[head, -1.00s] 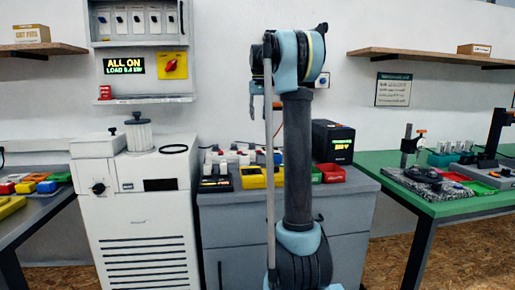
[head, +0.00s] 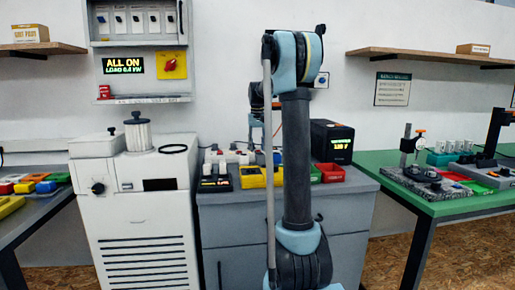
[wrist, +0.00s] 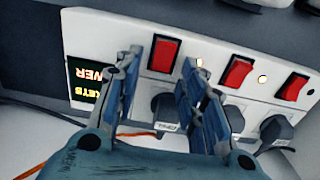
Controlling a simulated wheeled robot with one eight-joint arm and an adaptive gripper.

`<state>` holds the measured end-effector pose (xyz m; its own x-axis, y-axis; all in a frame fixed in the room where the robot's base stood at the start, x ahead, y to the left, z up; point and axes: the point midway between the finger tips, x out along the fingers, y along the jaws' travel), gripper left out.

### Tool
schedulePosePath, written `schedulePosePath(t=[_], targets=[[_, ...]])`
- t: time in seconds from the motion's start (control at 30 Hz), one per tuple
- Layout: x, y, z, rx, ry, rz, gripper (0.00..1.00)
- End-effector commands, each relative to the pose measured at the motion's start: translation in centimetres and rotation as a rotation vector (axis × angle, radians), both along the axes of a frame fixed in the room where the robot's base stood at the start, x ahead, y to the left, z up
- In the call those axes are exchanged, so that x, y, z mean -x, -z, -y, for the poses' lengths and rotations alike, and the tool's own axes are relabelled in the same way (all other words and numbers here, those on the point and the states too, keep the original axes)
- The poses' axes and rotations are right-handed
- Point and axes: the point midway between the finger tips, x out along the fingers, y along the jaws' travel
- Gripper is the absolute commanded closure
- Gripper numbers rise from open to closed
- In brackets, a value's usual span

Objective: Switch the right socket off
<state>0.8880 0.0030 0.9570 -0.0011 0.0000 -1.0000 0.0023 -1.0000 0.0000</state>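In the wrist view a white socket strip (wrist: 218,55) carries three red rocker switches: one at the left (wrist: 164,54), one in the middle (wrist: 236,72) and one at the right (wrist: 293,87). Small lamps beside the switches glow. Dark plugs sit in sockets below them. The strip's small display (wrist: 88,80) has upside-down lettering, so this view looks inverted. My gripper (wrist: 161,60) is open and empty, its fingertips either side of the picture's left switch; contact cannot be told. In the head view my gripper is mostly hidden behind my arm, above the cabinet (head: 225,215).
On the cabinet stand white plugs (head: 230,156), a yellow box (head: 252,178), a red bin (head: 331,173) and a black unit with a lit display (head: 332,141). A white machine (head: 135,210) stands left, a green table (head: 440,207) right. A wall sign (head: 123,66) reads "ALL ON".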

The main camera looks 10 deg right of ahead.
Motion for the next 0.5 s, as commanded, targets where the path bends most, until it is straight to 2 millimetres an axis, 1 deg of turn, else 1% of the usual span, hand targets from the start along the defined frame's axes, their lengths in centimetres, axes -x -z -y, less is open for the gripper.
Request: schedulePosePath(t=[0.3,0.33,0.37,0.4,0.5], targets=[[0.0,0.28,0.03,0.0,0.0,0.0,0.62],[0.0,0.28,0.03,0.0,0.0,0.0,0.65],[0.0,0.28,0.03,0.0,0.0,0.0,0.72],[0.0,0.28,0.03,0.0,0.0,0.0,0.81],[0.0,0.27,0.04,0.0,0.001,0.0,1.0]])
